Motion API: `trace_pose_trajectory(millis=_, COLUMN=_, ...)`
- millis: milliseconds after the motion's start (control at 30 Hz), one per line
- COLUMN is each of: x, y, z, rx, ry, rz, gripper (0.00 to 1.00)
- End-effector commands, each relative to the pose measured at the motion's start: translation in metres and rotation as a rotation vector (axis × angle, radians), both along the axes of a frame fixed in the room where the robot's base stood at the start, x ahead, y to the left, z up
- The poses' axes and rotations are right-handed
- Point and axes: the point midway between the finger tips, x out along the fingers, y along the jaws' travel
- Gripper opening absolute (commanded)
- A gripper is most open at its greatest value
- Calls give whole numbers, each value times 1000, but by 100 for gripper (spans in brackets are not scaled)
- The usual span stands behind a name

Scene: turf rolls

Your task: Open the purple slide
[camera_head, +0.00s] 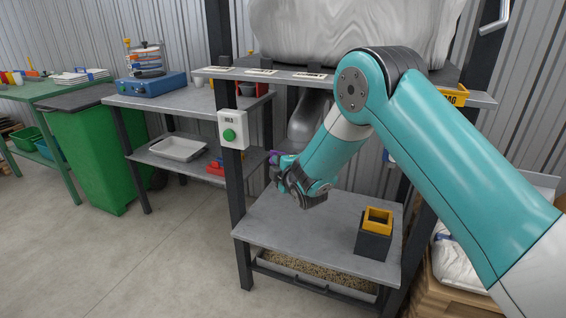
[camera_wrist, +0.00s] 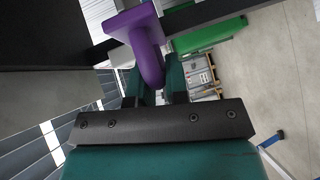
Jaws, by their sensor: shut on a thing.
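The purple slide (camera_wrist: 138,38) shows in the wrist view as a purple handle with a wide flat end and a narrow stem. The stem reaches down between my two dark green fingers. My gripper (camera_wrist: 155,84) is shut on this stem. In the head view, only a small purple part of the slide (camera_head: 275,157) shows beside my gripper (camera_head: 281,170), under the metal hopper spout (camera_head: 308,118). My wrist and arm hide the rest of it, so I cannot tell how far the slide is drawn out.
A dark post with a green button box (camera_head: 232,130) stands just left of my gripper. Below is a grey shelf (camera_head: 290,222) with a dark box with a yellow rim (camera_head: 375,235). A tray of grains (camera_head: 315,273) lies under it. The floor at left front is clear.

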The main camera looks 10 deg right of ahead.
Motion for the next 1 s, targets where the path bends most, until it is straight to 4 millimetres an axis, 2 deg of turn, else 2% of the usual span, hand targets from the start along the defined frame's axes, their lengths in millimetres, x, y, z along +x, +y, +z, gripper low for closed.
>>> trace_pose_trajectory(millis=200, x=0, y=0, z=-1, rx=0, ry=2, rz=0, gripper=0)
trace_pose_trajectory(millis=233, x=0, y=0, z=-1, rx=0, ry=2, rz=0, gripper=17)
trace_pose_trajectory(millis=333, x=0, y=0, z=-1, rx=1, ry=2, rz=0, gripper=40)
trace_pose_trajectory(millis=600, x=0, y=0, z=0, rx=1, ry=1, rz=0, gripper=40)
trace_pose_trajectory(millis=733, x=-7, y=-1, z=1, rx=1, ry=1, rz=0, gripper=40)
trace_pose_trajectory(millis=867, x=-28, y=-4, z=3, rx=0, ry=2, rz=1, gripper=40)
trace_pose_trajectory(millis=1000, x=-61, y=-9, z=7, rx=-2, ry=2, rz=4, gripper=40)
